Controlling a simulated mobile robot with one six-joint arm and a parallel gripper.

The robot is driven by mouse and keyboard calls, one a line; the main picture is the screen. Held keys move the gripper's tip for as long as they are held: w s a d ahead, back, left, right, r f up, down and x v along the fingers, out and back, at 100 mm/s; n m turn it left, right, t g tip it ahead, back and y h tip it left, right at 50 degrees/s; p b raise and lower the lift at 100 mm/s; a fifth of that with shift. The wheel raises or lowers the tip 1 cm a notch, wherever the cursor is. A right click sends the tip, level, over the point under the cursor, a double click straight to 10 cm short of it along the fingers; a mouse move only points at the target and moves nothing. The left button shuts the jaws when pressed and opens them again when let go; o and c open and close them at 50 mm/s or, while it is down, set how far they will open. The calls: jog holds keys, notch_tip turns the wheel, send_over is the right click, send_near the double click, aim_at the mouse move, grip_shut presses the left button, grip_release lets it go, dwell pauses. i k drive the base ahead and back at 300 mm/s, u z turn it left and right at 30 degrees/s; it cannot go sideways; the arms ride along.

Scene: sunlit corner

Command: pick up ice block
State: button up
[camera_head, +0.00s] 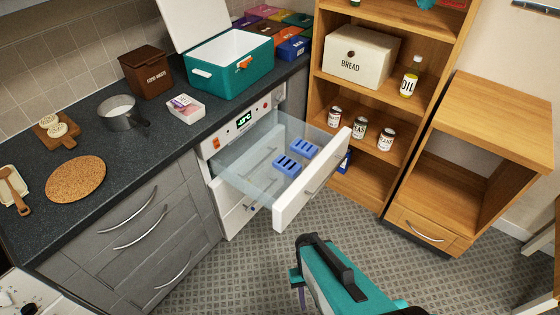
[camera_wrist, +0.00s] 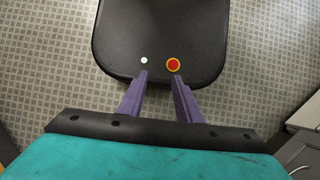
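Two blue ice blocks lie in the open, clear-sided freezer drawer (camera_head: 235,177) in the head view. One ice block (camera_head: 304,149) is farther back and to the right, and the other ice block (camera_head: 286,165) is nearer and to the left. Both show dark slots on top. My gripper (camera_wrist: 160,74) shows in the wrist view with its two purple fingers apart and nothing between them. It points down over my own dark base. In the head view, my teal arm is in front of the drawer, apart from it, and mostly hides the gripper.
An open teal cool box (camera_head: 231,72) stands on the dark counter (camera_head: 130,165). A pot (camera_head: 118,111), a food waste bin (camera_head: 146,72) and a cork mat (camera_head: 76,179) are also there. A wooden shelf (camera_head: 372,108) stands right of the drawer. Tiled floor (camera_head: 220,275) is clear in front.

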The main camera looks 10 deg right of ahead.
aim_at(286, 166)
jog(key=z, duration=0.05)
jog(key=i, duration=0.2)
jog(key=u, duration=0.3)
jog(key=k, duration=0.6)
jog(key=u, duration=0.7)
